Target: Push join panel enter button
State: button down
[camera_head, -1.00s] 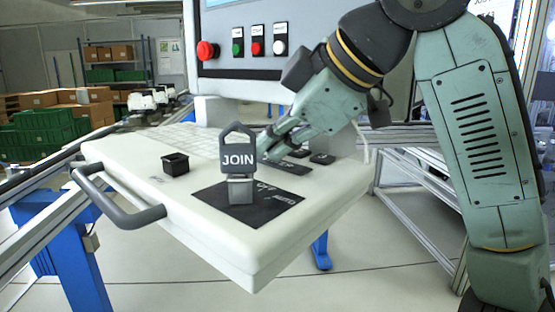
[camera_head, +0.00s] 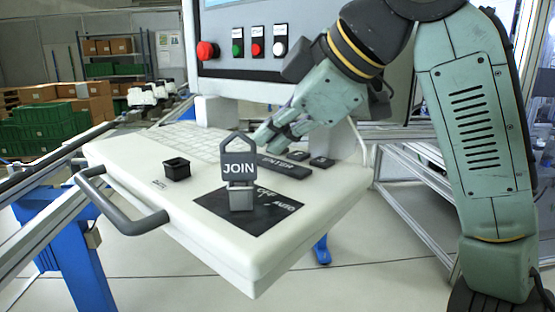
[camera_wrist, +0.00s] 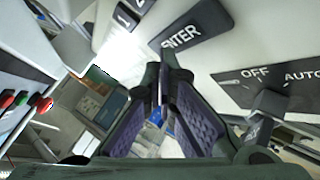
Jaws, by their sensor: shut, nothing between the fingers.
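The join panel (camera_head: 270,255) is a pale sloped console with a keyboard. The grey JOIN key (camera_head: 239,168) stands upright in the OFF/AUTO switch plate (camera_head: 265,219).
A black square socket (camera_head: 176,169) and a grey handle (camera_head: 120,213) are on the panel's left. Two small dark buttons (camera_head: 322,161) lie beyond ENTER. A box with red, green and white buttons (camera_head: 243,65) stands behind. White keys (camera_head: 190,139) fill the panel's back.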

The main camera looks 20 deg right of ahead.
aim_at(274, 165)
jog(key=shift+r, duration=0.15)
notch_tip(274, 165, up, 5)
jog(key=p, duration=0.3)
jog(key=shift+p, duration=0.35)
dwell(0.5)
